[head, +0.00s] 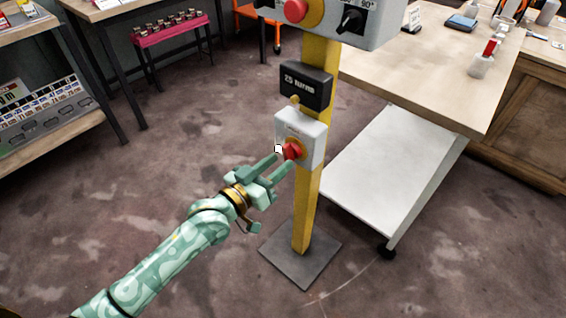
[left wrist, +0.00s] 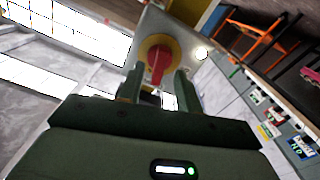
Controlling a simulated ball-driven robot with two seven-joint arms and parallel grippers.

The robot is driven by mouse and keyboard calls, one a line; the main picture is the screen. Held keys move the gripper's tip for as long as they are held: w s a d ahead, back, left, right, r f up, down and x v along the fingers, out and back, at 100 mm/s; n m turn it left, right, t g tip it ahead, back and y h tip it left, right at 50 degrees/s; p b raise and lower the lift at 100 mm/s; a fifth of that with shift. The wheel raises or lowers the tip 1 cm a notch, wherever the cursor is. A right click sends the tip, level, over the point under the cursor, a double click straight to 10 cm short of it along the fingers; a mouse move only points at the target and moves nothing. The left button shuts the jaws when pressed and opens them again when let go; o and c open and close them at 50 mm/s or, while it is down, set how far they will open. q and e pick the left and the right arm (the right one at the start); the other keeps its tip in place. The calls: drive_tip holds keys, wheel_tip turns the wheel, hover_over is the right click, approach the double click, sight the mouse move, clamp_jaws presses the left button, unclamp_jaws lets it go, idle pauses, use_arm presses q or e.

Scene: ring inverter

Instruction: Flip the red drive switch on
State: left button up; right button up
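The red drive switch (head: 292,151) is a red knob on a yellow round plate, on the front of a light grey box (head: 313,131) on a yellow post. In the left wrist view the red knob (left wrist: 158,62) stands upright in the picture on its yellow disc (left wrist: 148,46). My left gripper (head: 284,161) is open right in front of the switch. In the left wrist view its two fingers (left wrist: 157,86) stand on either side of the knob's lower end, with gaps beside it. Whether a fingertip touches it, I cannot tell. My right gripper is not in view.
A dark label box (head: 306,86) and a larger control box (head: 340,20) with a red knob and a black knob sit higher on the yellow post (head: 306,212). A small white spot (head: 278,149) shows beside the switch. A wooden table (head: 440,75) and white panel (head: 375,165) stand right.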

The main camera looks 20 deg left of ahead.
use_arm(q)
drive_tip(key=shift+x, duration=1)
clamp_jaws()
drive_tip(key=shift+r+m, duration=0.25)
drive_tip(key=shift+m, duration=0.05)
drive_tip(key=shift+r+m+p, duration=0.2)
drive_tip(key=shift+m+p, duration=0.4)
drive_tip(key=shift+p, duration=0.25)
drive_tip(key=shift+m+p, duration=0.35)
drive_tip(key=shift+m, duration=0.15)
drive_tip(key=shift+f, duration=0.4)
unclamp_jaws()
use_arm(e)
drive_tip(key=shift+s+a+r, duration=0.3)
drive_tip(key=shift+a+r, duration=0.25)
